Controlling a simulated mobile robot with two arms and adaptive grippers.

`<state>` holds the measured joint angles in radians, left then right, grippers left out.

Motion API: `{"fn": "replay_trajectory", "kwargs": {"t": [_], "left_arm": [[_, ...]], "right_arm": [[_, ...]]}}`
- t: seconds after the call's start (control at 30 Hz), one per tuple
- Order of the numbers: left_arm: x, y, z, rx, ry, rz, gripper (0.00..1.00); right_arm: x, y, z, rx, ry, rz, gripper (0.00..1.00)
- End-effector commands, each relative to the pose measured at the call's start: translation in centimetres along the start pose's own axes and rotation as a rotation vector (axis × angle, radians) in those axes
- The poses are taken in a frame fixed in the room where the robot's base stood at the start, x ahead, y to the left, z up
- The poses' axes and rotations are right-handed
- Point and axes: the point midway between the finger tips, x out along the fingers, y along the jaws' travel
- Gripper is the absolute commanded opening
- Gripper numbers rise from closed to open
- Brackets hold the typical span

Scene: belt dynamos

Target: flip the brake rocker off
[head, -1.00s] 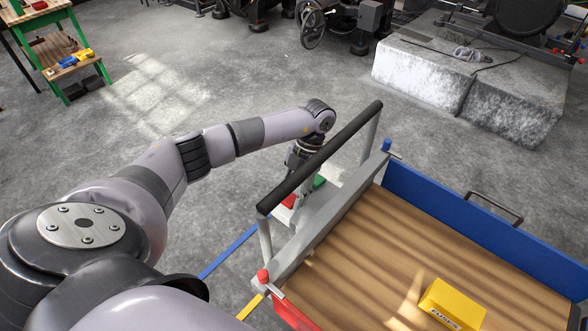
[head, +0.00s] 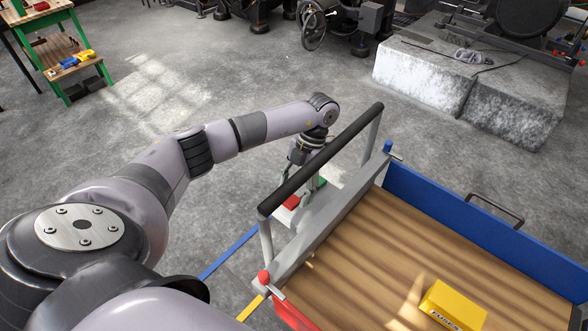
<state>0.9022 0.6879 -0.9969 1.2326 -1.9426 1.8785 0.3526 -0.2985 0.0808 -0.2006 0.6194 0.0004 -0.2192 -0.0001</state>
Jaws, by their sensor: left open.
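My left arm reaches in from the left. The push bar hides part of the gripper, and I cannot tell whether a finger touches the rocker. My right gripper is not in view.
The cart has a wooden deck (head: 378,255), a blue side board (head: 440,204) and a black push bar (head: 322,160) close beside my gripper. A yellow box (head: 455,304) lies on the deck. A concrete block (head: 465,85) stands behind.

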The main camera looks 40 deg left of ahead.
Motion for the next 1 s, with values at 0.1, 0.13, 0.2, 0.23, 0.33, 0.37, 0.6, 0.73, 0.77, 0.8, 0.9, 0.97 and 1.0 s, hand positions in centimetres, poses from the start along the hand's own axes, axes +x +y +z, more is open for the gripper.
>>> {"fn": "replay_trajectory", "kwargs": {"t": [0.1,0.13,0.2,0.23,0.33,0.37,0.6,0.73,0.77,0.8,0.9,0.97,1.0], "left_arm": [[-2.7,-0.1,0.1,0.001,-0.006,-0.001,0.58],[-3.4,0.0,0.1,0.001,-0.006,-0.001,0.58],[-4.9,-0.1,0.1,0.001,-0.005,-0.001,0.58],[-5.5,0.0,0.1,0.0,-0.005,-0.001,0.58],[-7.4,0.0,0.1,0.0,-0.004,0.0,0.58],[-7.9,0.0,0.1,0.0,-0.003,0.0,0.58],[-10.0,0.0,0.0,0.001,-0.001,-0.001,0.58],[-10.2,0.0,0.0,0.001,0.0,-0.001,0.58],[-10.2,0.0,0.0,0.001,0.0,-0.001,0.58],[-10.1,0.0,0.0,0.001,0.0,-0.001,0.58],[-10.1,0.0,0.0,0.001,0.0,-0.001,0.58],[-10.1,0.0,0.0,0.001,0.0,-0.001,0.58],[-10.1,0.0,0.0,0.001,0.0,-0.001,0.58]], "right_arm": [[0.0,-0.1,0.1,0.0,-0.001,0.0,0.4],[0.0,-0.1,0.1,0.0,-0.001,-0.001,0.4],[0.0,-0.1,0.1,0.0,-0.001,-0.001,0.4],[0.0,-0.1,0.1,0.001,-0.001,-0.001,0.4],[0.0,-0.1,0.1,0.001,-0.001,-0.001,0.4],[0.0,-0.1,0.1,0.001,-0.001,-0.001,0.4],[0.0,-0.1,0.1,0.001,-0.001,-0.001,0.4],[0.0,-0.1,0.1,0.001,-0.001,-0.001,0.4],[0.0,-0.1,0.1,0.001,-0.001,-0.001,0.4],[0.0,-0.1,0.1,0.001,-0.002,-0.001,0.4],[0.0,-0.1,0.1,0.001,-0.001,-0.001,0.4],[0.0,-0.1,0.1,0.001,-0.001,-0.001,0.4],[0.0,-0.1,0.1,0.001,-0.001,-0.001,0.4]]}}
